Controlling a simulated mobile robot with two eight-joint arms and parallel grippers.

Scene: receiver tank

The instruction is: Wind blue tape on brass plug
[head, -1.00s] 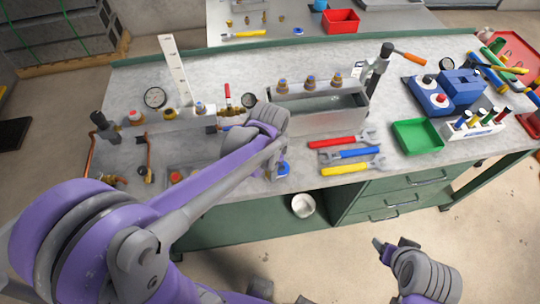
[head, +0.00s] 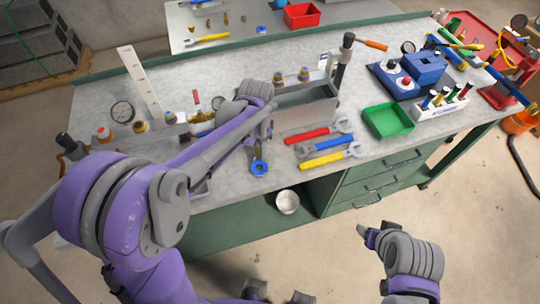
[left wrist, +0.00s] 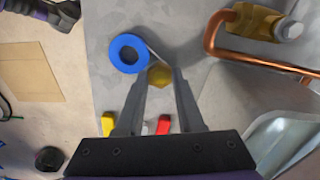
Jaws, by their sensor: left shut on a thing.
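The blue tape roll (head: 259,168) shows as a blue ring near the bench's front edge. It also shows in the left wrist view (left wrist: 128,53), just beyond and left of the fingertips. My left gripper (left wrist: 160,82) is shut on the brass plug (left wrist: 160,75), whose yellow hexagonal end shows between the fingertips. A thin pale strip runs from the roll to the plug. In the head view my left gripper (head: 261,148) is over the bench and its hand and arm hide most of the plug. My right gripper (head: 365,229) hangs in front of the bench, its jaws unclear.
Red (head: 310,133), blue and yellow wrenches lie right of the left gripper. Behind is a metal tank (head: 305,108) with brass fittings. A green tray (head: 388,118) stands further right. In the wrist view a copper pipe (left wrist: 265,62) is close on the right.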

